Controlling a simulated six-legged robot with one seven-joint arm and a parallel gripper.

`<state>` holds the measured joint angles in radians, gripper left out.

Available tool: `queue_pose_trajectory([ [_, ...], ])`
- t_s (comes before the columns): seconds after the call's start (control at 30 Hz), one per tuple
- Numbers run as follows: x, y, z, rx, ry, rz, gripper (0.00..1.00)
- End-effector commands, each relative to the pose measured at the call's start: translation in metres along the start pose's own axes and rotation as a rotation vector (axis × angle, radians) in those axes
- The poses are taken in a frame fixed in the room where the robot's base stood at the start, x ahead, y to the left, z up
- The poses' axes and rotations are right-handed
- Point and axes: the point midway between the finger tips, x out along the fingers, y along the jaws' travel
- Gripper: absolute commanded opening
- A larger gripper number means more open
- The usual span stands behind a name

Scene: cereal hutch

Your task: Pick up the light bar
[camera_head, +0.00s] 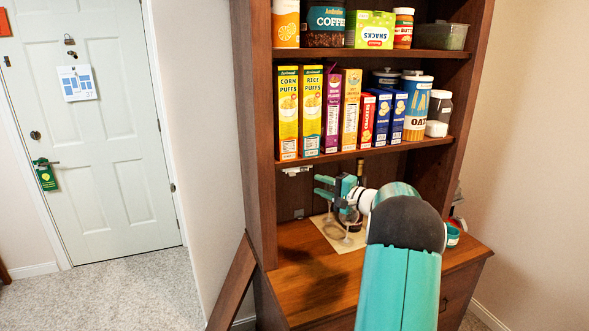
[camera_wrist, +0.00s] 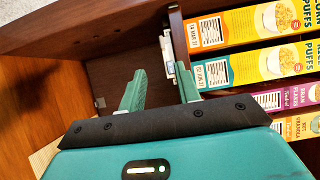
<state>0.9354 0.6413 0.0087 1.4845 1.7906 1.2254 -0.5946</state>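The light bar (camera_head: 296,170) is a small white bar just below the lower shelf, near the hutch's left side panel. In the wrist view the light bar (camera_wrist: 168,53) shows as a short white piece beside the shelf edge, ahead of my fingertips. My gripper (camera_head: 317,185) has teal fingers and is in the open space under that shelf, to the right of and slightly below the bar. In the wrist view my gripper (camera_wrist: 160,69) is open, with nothing between its fingers. The bar lies beyond the fingertips, apart from them as far as I can tell.
Cereal boxes (camera_head: 311,110) and other food packs line the lower shelf (camera_head: 370,151) right above my gripper. A pale mat (camera_head: 325,229) with glasses (camera_head: 347,238) lies on the wooden counter (camera_head: 300,285) below. The hutch's left side panel (camera_head: 256,130) bounds the space.

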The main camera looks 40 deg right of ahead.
Motion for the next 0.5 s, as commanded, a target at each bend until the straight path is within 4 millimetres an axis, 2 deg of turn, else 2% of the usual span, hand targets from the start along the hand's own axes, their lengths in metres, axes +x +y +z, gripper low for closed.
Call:
queue_pose_trajectory([
  [0.03, 0.011, 0.0, 0.001, 0.0, -0.003, 0.0, 0.33],
  [0.13, 0.028, 0.0, 0.001, 0.0, -0.002, 0.0, 0.33],
  [0.37, 0.046, -0.001, 0.001, 0.0, -0.002, 0.001, 0.33],
  [0.5, 0.066, -0.004, 0.002, -0.001, -0.004, 0.0, 0.33],
])
